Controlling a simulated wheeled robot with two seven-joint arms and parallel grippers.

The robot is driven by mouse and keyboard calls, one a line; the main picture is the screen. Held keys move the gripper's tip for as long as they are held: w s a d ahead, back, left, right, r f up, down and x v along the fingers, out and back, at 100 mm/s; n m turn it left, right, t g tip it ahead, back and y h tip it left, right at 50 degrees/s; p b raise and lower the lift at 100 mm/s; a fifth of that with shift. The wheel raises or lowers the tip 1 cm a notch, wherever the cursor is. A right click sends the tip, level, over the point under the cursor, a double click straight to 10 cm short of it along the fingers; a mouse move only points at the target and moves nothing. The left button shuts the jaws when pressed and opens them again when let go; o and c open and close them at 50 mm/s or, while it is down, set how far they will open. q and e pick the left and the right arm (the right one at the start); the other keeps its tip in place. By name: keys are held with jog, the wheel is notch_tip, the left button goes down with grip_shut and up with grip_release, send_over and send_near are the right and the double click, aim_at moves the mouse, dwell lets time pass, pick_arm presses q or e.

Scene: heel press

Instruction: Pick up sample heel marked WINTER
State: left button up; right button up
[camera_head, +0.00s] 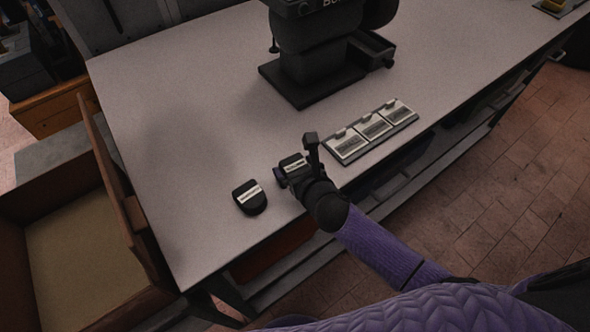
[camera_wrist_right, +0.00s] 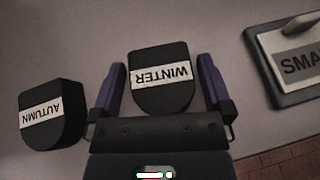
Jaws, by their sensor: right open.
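The black sample heel marked WINTER (camera_wrist_right: 160,92) lies on the table between the two fingers of my right gripper (camera_wrist_right: 160,90) in the wrist view. The fingers are open, one on each side, with a small gap to the heel. In the head view the WINTER heel (camera_head: 291,162) shows partly behind my right gripper (camera_head: 296,168). A second black heel marked AUTUMN (camera_wrist_right: 52,115) lies to the left of it, and also shows in the head view (camera_head: 250,198). My left gripper is not in view.
A tray with several labelled plates (camera_head: 371,131) lies right of the heels; one label starts SMA (camera_wrist_right: 300,62). A black press (camera_head: 318,60) stands at the back of the table (camera_head: 160,130). The table's left part is clear.

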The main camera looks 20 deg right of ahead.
jog(key=shift+r, duration=0.1)
jog(key=c, duration=1.1)
